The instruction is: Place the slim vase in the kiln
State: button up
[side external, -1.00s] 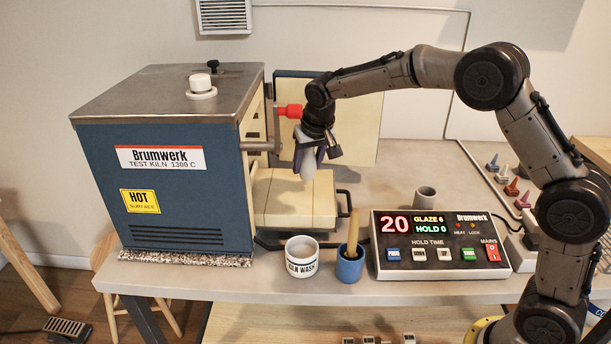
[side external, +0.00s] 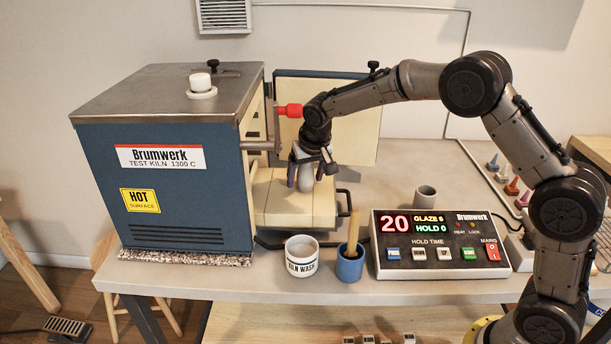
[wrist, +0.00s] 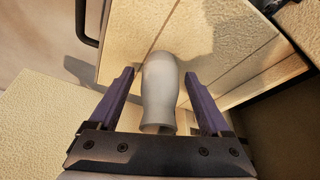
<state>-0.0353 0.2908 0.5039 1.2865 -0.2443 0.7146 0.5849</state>
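The slim vase (side external: 305,178) is pale grey and appears upright on the cream slab (side external: 275,215) that sticks out from the blue kiln (side external: 190,205). In the wrist view the vase (wrist: 158,85) lies between my purple fingers, with a visible gap on each side. My gripper (side external: 306,178) is open around the vase and points down over the slab; the wrist view also shows my gripper (wrist: 158,100) spread. The vase's base is partly hard to make out in the side view. The kiln's interior is mostly hidden behind its side wall.
The cream-lined kiln door (side external: 350,120) stands open behind my gripper. A black handle (side external: 344,196) is on the slab's right end. A kiln wash pot (side external: 301,262), a blue cup with a wooden handle (side external: 350,268) and a controller (side external: 440,245) stand in front.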

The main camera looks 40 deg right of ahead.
jog(key=shift+r, duration=0.1)
jog(key=v, duration=1.2)
jog(key=shift+r, duration=0.15)
jog(key=s+r+n+t+y, duration=0.1)
jog(key=s+r+n, duration=0.25)
jog(key=s, duration=2.05)
jog(key=s+f, duration=0.4)
jog(key=s, duration=0.6)
jog(key=shift+s+f+n+y, duration=0.15)
jog(key=shift+f+n+y, duration=0.1)
jog(key=shift+n+y, duration=0.2)
jog(key=shift+d, duration=0.1)
